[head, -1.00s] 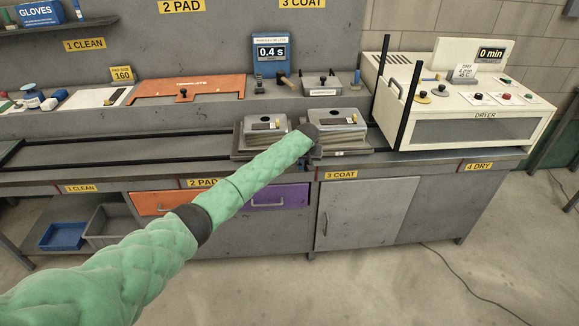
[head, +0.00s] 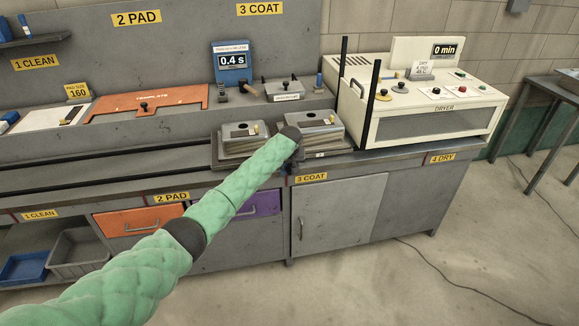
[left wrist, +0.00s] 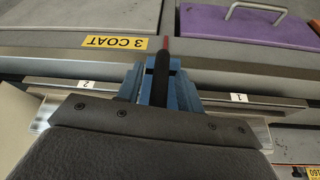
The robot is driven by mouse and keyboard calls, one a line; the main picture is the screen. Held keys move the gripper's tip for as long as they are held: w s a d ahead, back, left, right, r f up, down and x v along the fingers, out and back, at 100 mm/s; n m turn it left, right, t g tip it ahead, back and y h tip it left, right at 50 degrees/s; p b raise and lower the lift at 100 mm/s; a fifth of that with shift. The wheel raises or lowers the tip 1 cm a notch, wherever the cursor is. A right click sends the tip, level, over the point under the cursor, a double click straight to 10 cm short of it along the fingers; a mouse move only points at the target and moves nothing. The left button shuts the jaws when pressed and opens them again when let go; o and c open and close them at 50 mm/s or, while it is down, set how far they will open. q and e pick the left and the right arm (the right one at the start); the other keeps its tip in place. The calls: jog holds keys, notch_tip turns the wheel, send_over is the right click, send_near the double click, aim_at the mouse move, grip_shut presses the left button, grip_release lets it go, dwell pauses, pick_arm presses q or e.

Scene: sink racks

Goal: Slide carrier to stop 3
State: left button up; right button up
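The carrier (head: 216,160) is a grey slide on the bench rail at the 3 COAT station, bearing two metal box-like units, the left one (head: 243,132) and the right one (head: 313,123). In the left wrist view its front edge (left wrist: 75,85) shows tags 2 and 1. My left gripper (head: 292,150) is at the carrier's front middle. In the left wrist view its blue fingers (left wrist: 160,88) close around a black upright handle (left wrist: 160,72). A red mark (left wrist: 166,42) on the bench edge lines up with this handle. My right gripper is out of view.
The 3 COAT label (head: 311,177) is on the bench edge. A cream dryer (head: 430,110) with black posts stands close right of the carrier. The rail (head: 90,178) is clear to the left. An orange template (head: 150,102) lies on the back ledge.

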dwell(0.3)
pick_arm(q)
jog(key=shift+s+r, duration=0.1)
jog(key=shift+r, duration=0.15)
jog(key=b+v, duration=0.2)
jog(key=v, duration=0.5)
jog(key=shift+b, duration=0.35)
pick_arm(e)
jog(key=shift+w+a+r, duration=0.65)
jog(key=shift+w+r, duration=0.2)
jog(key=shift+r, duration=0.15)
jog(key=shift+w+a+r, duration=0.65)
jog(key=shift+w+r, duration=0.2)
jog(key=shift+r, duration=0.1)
pick_arm(q)
jog(key=shift+r, duration=0.1)
